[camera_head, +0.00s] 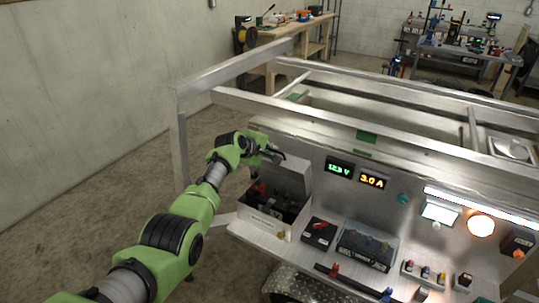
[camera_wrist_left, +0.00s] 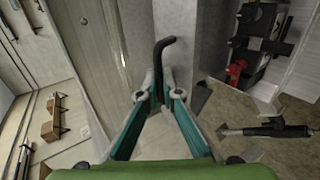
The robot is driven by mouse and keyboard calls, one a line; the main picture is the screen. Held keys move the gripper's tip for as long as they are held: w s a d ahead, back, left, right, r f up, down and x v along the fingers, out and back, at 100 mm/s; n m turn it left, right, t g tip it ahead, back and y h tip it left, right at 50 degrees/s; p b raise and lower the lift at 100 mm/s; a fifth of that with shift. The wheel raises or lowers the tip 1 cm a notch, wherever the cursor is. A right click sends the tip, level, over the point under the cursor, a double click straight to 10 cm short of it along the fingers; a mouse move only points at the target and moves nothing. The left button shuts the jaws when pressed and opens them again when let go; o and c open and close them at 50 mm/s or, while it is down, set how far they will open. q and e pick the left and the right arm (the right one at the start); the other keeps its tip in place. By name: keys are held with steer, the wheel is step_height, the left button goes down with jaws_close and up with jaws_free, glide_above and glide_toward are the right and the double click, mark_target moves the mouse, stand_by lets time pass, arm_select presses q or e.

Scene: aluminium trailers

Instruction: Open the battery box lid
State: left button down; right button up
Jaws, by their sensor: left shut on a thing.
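The battery box (camera_head: 262,223) stands at the left end of the trailer's front shelf. Its grey lid (camera_head: 287,177) is raised and stands steeply at the back, so the dark inside with red parts shows. My left gripper (camera_head: 272,155) is at the lid's top edge. In the left wrist view my left gripper (camera_wrist_left: 160,95) is shut on a black bent handle (camera_wrist_left: 161,50), which rises between the fingertips. Where the handle joins the lid is hard to make out. My right gripper is in neither view.
Right of the box are a black and red unit (camera_head: 319,233) and a clear-covered block (camera_head: 366,249). Lit displays (camera_head: 357,174) are on the panel behind. The trailer's frame rail (camera_head: 235,66) runs above my left arm. Open floor lies left.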

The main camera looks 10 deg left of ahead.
arm_select(q)
steer(key=shift+w+d+r, duration=0.1)
steer(key=shift+w, duration=0.15)
stand_by(0.5)
steer(key=c, duration=2.5)
jaws_free()
steer(key=shift+c, duration=0.2)
steer(key=v, duration=1.2)
steer(key=shift+r, duration=0.15)
steer(key=shift+w, duration=0.15)
